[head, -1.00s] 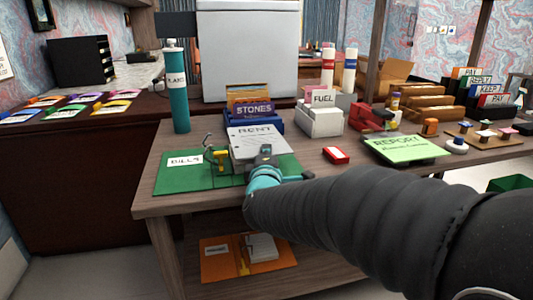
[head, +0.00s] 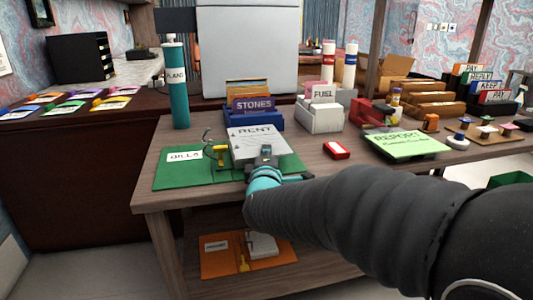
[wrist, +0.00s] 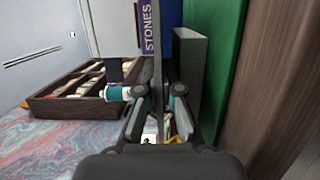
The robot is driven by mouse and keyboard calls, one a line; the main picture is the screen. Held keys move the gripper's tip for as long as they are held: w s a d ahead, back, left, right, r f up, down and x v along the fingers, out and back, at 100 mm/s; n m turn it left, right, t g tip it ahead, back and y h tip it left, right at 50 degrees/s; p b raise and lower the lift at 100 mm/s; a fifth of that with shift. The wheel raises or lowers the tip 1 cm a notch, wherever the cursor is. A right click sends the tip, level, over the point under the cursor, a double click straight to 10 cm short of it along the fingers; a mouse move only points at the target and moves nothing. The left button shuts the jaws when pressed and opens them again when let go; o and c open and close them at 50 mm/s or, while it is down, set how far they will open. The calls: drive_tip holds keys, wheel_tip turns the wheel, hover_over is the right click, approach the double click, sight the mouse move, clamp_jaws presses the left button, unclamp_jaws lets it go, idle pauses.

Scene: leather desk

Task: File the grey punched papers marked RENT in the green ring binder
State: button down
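The grey RENT papers (head: 258,143) lie flat over the right part of the open green ring binder (head: 172,178), which has a white label on its left cover. My gripper (head: 265,158) is at the papers' near edge. In the wrist view, the gripper's fingers (wrist: 159,92) close on a thin grey sheet seen edge-on. That sheet is apart from the green cover (wrist: 222,60), with a grey block (wrist: 191,70) between. Metal and yellow binder parts (head: 215,153) stand at the papers' left edge; whether rings pass through the holes is hidden.
Behind the papers stands a blue STONES holder (head: 262,119), with a white FUEL holder (head: 321,121) to its right. A red box (head: 337,151) and a green REPORT pad (head: 402,146) lie to the right. An orange binder (head: 222,256) is on the shelf below.

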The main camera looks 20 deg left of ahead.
drive_tip(key=shift+f, duration=0.25)
drive_tip(key=c, duration=1.3)
unclamp_jaws()
drive_tip(key=shift+o, duration=0.3)
drive_tip(key=shift+f, duration=0.1)
drive_tip(key=shift+f, duration=0.45)
drive_tip(key=shift+s, duration=0.15)
drive_tip(key=shift+s+d+f, duration=0.15)
drive_tip(key=shift+s+d, duration=0.05)
drive_tip(key=shift+s, duration=0.35)
drive_tip(key=shift+r+p+v, duration=0.1)
drive_tip(key=shift+p+v, duration=0.2)
drive_tip(key=shift+v, duration=0.8)
drive_tip(key=shift+r+p+v, duration=0.15)
drive_tip(key=shift+p+v, duration=0.15)
drive_tip(key=shift+v, duration=0.85)
